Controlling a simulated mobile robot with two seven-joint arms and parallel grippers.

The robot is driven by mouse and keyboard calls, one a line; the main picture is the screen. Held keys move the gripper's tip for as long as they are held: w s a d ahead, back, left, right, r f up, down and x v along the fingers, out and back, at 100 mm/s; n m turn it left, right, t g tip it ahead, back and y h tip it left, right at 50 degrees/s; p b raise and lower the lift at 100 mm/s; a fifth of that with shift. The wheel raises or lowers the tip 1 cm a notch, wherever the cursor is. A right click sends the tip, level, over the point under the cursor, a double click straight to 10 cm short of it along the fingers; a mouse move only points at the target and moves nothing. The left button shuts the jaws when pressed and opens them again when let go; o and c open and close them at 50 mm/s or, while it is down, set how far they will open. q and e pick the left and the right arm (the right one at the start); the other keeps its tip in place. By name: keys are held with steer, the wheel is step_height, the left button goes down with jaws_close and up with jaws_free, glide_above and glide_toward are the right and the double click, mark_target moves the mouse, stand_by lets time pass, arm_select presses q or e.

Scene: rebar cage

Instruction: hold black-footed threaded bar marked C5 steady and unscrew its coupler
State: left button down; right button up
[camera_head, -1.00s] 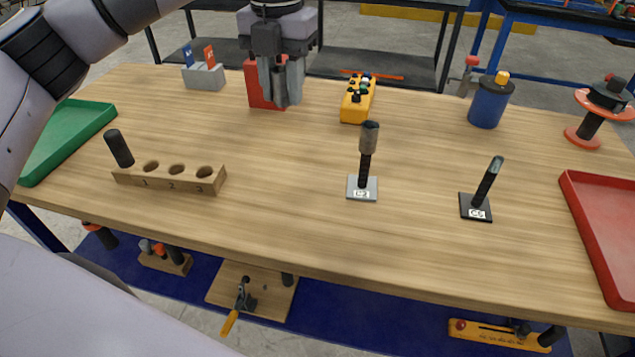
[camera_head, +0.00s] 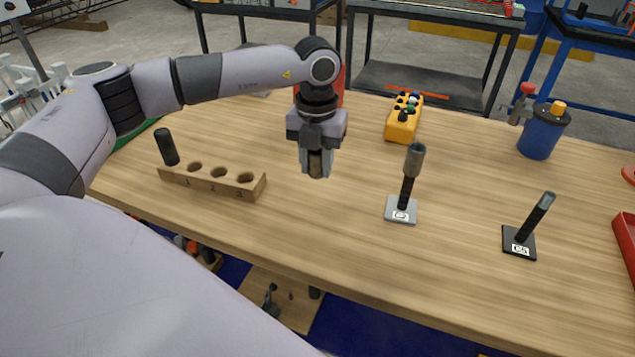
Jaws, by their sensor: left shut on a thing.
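The bar marked C5 (camera_head: 533,220) stands tilted on its square black foot (camera_head: 519,243) at the right of the table. Its upper end is a grey sleeve-like piece (camera_head: 546,201), little wider than the bar. My left gripper (camera_head: 318,172) points down over the middle of the table, well to the left of C5 and apart from it. It is shut on a small brownish-grey piece, mostly hidden by the fingers, so I cannot tell what it is. My right gripper is not in view.
A second bar with a wide grey coupler (camera_head: 416,160) stands on a light plate (camera_head: 401,210) between my gripper and C5. A wooden block (camera_head: 215,184) with numbered holes is at left. A yellow box (camera_head: 403,120) and blue canister (camera_head: 541,132) stand behind. A red tray (camera_head: 627,245) is at right.

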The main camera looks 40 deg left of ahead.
mark_target(317, 197)
arm_select(q)
steer(key=shift+f, duration=2.95)
steer(key=shift+f, duration=0.15)
steer(key=c, duration=0.8)
jaws_free()
step_height(317, 197, up, 12)
steer(key=shift+r+b, duration=0.15)
steer(key=shift+b, duration=0.3)
